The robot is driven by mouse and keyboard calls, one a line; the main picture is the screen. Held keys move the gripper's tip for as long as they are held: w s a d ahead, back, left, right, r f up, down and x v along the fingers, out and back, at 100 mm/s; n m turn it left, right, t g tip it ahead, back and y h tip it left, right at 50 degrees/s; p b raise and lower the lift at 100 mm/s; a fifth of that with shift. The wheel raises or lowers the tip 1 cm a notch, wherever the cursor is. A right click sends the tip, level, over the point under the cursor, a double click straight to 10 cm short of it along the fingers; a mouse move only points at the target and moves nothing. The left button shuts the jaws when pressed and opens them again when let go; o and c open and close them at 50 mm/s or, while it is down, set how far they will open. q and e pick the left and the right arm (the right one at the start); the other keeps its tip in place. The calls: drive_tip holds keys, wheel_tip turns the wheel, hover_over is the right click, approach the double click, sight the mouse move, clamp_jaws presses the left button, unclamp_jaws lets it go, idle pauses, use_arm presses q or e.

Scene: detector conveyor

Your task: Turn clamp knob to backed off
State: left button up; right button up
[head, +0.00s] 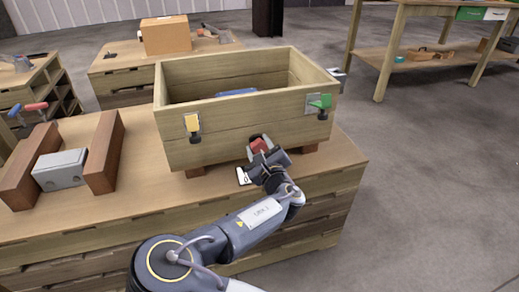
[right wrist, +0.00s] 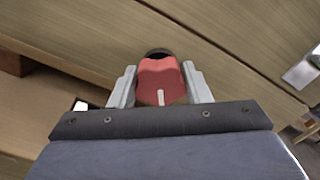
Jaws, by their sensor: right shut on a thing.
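The red clamp knob (head: 259,145) sits low on the front face of the wooden box (head: 215,135). In the right wrist view the red knob (right wrist: 161,82) has a white pointer line on its near face and a dark round base behind it. My right gripper (head: 262,153) is at the knob, with a finger on each side of it. In the right wrist view my right gripper (right wrist: 161,88) is shut on the knob. My left gripper is not in view.
A yellow latch (head: 192,122) and a green latch (head: 320,102) are on the box front above the knob. A small white card (head: 243,176) lies on the workbench (head: 130,224). Wooden blocks with a grey metal piece (head: 60,170) stand at left.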

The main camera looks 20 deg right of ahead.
drive_tip(key=n+b, duration=0.1)
drive_tip(key=n, duration=0.4)
drive_tip(key=shift+f+n, duration=0.1)
drive_tip(key=shift+n, duration=0.2)
drive_tip(key=n, duration=0.5)
drive_tip(key=shift+n, duration=0.3)
drive_tip(key=o, duration=1)
drive_tip(key=s, duration=0.7)
drive_tip(key=shift+s+d+p, duration=0.15)
drive_tip(key=shift+s+p, duration=0.2)
drive_tip(key=shift+s, duration=0.05)
